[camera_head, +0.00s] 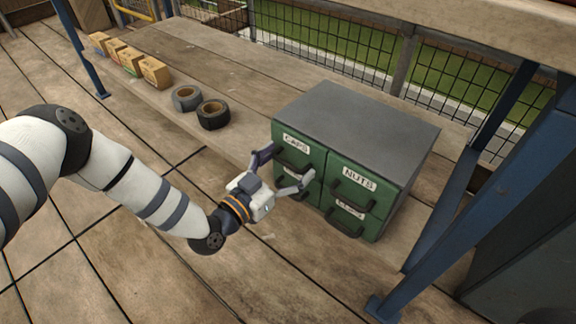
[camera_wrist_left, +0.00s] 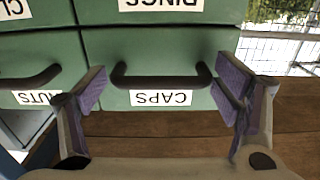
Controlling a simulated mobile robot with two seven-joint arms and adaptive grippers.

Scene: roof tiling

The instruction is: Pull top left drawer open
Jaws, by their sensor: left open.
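A green cabinet (camera_head: 385,185) with a grey top stands on the wooden bench, its drawers closed. Its top left drawer, labelled CAPS (camera_head: 296,143), has a dark bar handle (camera_head: 290,168). In the left wrist view the picture is upside down, and the CAPS drawer (camera_wrist_left: 100,122) and its handle (camera_wrist_left: 160,82) are near the middle. My left gripper (camera_head: 281,172) is open in front of this drawer. In the wrist view its fingers (camera_wrist_left: 163,90) stand apart, one beyond each end of the handle; contact cannot be told. My right gripper is not in view.
The NUTS drawer (camera_head: 358,178) is right of CAPS, with further drawers below. Two tape rolls (camera_head: 213,114) and several small boxes (camera_head: 154,72) lie left on the bench (camera_head: 240,70). A blue post (camera_head: 465,190) stands right. Floor in front is clear.

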